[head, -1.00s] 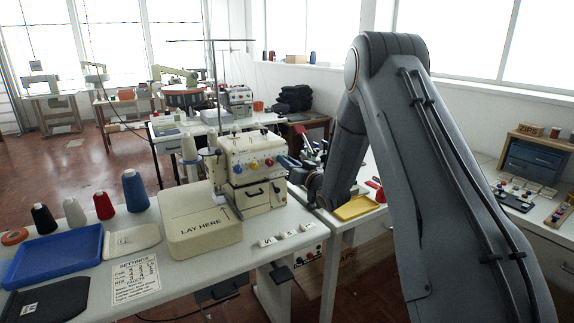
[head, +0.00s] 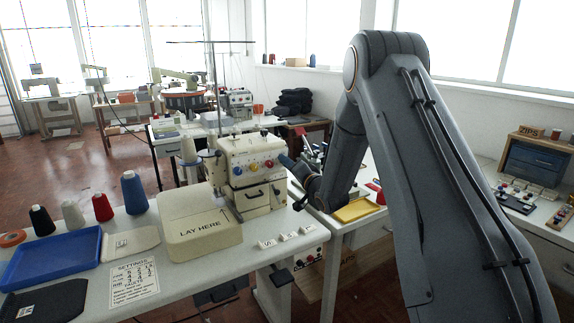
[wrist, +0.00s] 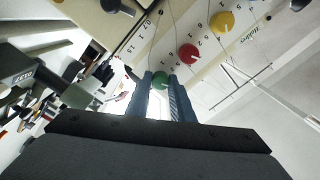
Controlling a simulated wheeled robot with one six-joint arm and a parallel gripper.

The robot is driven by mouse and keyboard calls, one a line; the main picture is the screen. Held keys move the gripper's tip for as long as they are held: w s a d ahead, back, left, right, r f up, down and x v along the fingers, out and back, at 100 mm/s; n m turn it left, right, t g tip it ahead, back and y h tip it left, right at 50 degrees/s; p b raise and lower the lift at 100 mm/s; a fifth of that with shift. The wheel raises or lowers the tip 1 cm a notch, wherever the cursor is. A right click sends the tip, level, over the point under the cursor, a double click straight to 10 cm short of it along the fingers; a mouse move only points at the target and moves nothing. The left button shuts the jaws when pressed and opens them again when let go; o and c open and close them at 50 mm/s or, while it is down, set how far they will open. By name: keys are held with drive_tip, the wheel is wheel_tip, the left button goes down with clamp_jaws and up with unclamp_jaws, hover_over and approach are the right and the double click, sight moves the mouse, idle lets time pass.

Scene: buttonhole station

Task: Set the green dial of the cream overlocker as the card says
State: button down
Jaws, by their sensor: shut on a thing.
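The cream overlocker (head: 228,186) stands on the white table in the head view, with blue (head: 237,171), red (head: 254,166) and yellow (head: 269,163) dials on its front. My gripper (head: 287,161) reaches its right side from the right. In the wrist view, the green dial (wrist: 160,79) sits between the blue fingertips of my gripper (wrist: 161,88), which are shut on it. The dial's pointer and scale mark are hard to read. The green dial is hidden in the head view. The settings card (head: 134,283) lies at the table front; its rows are too small to read surely.
The red (wrist: 188,53) and yellow (wrist: 222,21) dials are close to my fingers in the wrist view. A "LAY HERE" block (head: 200,232), a blue tray (head: 50,258), several thread cones and small white tiles (head: 286,237) stand around the overlocker.

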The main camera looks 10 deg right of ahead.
idle(0.4)
drive_tip(key=c, duration=1.5)
unclamp_jaws()
drive_tip(key=shift+c, duration=0.2)
drive_tip(key=shift+d, duration=0.1)
drive_tip(key=b+v, duration=0.1)
drive_tip(key=v, duration=0.6)
drive_tip(key=shift+s+b, duration=0.35)
drive_tip(key=shift+d+f, duration=0.1)
